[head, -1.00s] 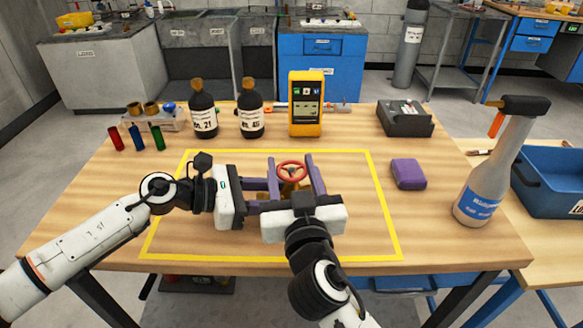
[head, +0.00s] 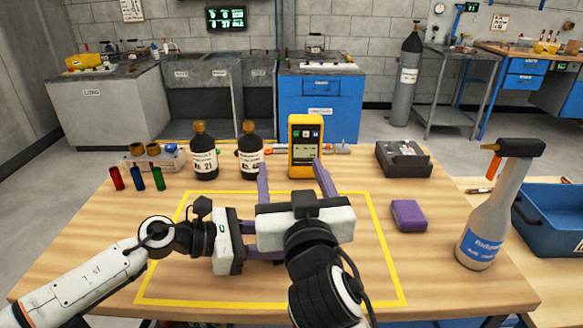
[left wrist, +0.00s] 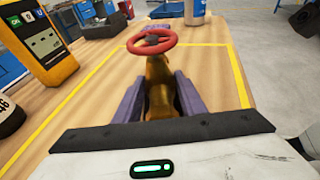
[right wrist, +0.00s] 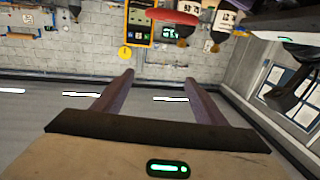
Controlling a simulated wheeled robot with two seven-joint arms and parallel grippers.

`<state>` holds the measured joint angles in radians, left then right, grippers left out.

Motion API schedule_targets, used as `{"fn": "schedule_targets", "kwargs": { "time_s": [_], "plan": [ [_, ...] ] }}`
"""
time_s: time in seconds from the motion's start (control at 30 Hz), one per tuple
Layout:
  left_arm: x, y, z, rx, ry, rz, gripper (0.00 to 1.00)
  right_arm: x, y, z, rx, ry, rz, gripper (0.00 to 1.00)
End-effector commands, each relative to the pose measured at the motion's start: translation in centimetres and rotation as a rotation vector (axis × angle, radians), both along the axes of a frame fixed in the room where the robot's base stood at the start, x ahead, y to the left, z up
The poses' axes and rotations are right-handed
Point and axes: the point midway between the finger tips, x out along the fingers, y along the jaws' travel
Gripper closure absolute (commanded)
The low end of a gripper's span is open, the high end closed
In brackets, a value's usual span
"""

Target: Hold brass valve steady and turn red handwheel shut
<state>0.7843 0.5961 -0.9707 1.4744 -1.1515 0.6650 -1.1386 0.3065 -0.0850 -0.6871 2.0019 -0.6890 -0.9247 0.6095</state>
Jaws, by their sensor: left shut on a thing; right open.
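The brass valve (left wrist: 160,85) stands between the purple fingers of my left gripper (left wrist: 158,96) in the left wrist view, and the gripper is shut on its body. The red handwheel (left wrist: 152,41) sits on top of the valve, clear of the left fingers. Its edge also shows at the top of the right wrist view (right wrist: 172,15). My right gripper (head: 292,172) is open and empty, its two fingers apart and pointing away from me. In the head view the right gripper hides the valve and handwheel, and the left fingertips are mostly hidden too.
A yellow meter (head: 304,148) and two dark bottles (head: 204,155) (head: 250,152) stand behind the yellow-taped area. A purple block (head: 408,215), a spray bottle (head: 490,215) and a dark box (head: 403,159) are on the right.

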Motion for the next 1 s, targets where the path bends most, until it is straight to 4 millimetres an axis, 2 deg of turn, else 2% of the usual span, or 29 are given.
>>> {"fn": "schedule_targets", "kwargs": {
  "time_s": [0.03, 0.17, 0.57, 0.67, 0.77, 0.87, 1.0],
  "plan": [
    [0.0, 0.0, 0.0, 0.001, 0.000, 0.000, 0.76, 0.0, 0.0, 0.7, 0.003, -0.003, 0.001, 0.35],
    [0.0, 0.0, 0.0, 0.001, 0.000, 0.000, 0.76, 0.0, 0.0, 1.4, 0.001, 0.000, 0.001, 0.35],
    [0.0, 0.0, 0.0, 0.001, 0.000, 0.000, 0.76, 0.0, -0.1, 1.6, -0.045, -0.021, 0.003, 0.34],
    [0.0, 0.0, 0.0, 0.000, 0.000, 0.000, 0.76, 0.0, -0.3, 2.0, -0.197, -0.091, 0.009, 0.34],
    [0.0, 0.0, 0.0, 0.000, 0.000, 0.000, 0.76, -0.1, -0.5, 2.4, -0.474, -0.219, 0.016, 0.34],
    [0.0, 0.0, 0.0, 0.000, 0.000, 0.000, 0.76, -0.5, -0.5, 2.6, -0.836, -0.385, 0.018, 0.34],
    [0.0, 0.0, 0.0, 0.000, 0.000, 0.000, 0.76, -1.4, -0.6, 1.7, -1.370, -0.628, 0.005, 0.34]
  ]
}}
